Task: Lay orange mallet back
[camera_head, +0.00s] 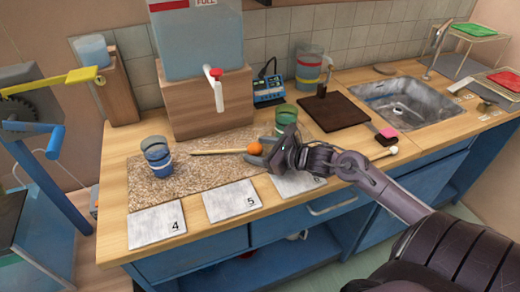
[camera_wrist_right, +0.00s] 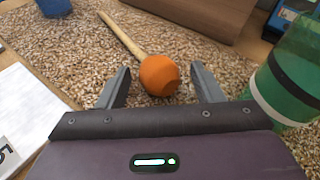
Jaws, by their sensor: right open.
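The orange mallet has an orange ball head (camera_head: 255,149) and a pale wooden handle (camera_head: 218,151). It lies on the speckled mat (camera_head: 190,180), its handle pointing left in the head view. My right gripper (camera_head: 261,152) is open at the head end. In the right wrist view the mallet head (camera_wrist_right: 159,75) sits between the two spread fingers (camera_wrist_right: 162,88), with a visible gap on each side. The handle (camera_wrist_right: 122,34) runs away to the upper left. My left gripper is not in view.
A green cup (camera_head: 286,115) with dark and white bands stands close beside my right gripper. A blue cup (camera_head: 156,154) stands on the mat's left. Numbered cards (camera_head: 231,200) lie along the front edge. A wooden block (camera_head: 205,103) bearing a water tank is behind.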

